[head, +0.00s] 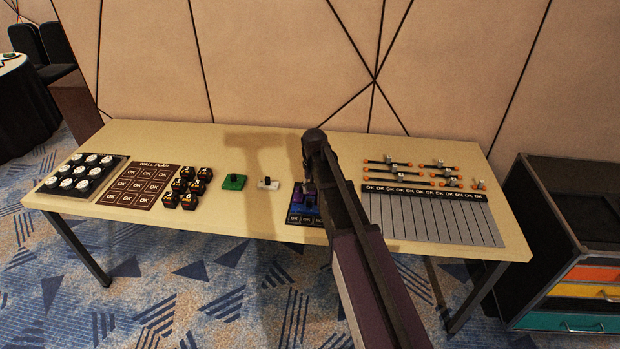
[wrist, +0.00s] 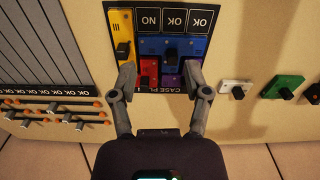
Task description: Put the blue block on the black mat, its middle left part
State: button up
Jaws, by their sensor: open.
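The black mat (head: 291,219) lies on the table in the head view, partly hidden by my arm. In the wrist view the mat (wrist: 173,20) shows OK cells along one side and a CASE PL label, partly covered. Blue also shows in the head view (head: 298,203). My gripper (wrist: 160,72) is open, its fingers apart over the mat on either side of the coloured pieces. Nothing is held. In the head view my gripper (head: 309,187) is above the mat.
The yellow piece (wrist: 123,38), red piece (wrist: 148,68) and purple piece (wrist: 195,48) crowd the mat. A white block (head: 268,184) and green block (head: 233,182) stand left of it. Sliders on rails (head: 410,173) and a grey striped board (head: 440,220) lie to the right.

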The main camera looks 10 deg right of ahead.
jog(key=s+n, duration=0.2)
jog(key=s, duration=1.9)
jog(key=shift+s+d+n, duration=0.3)
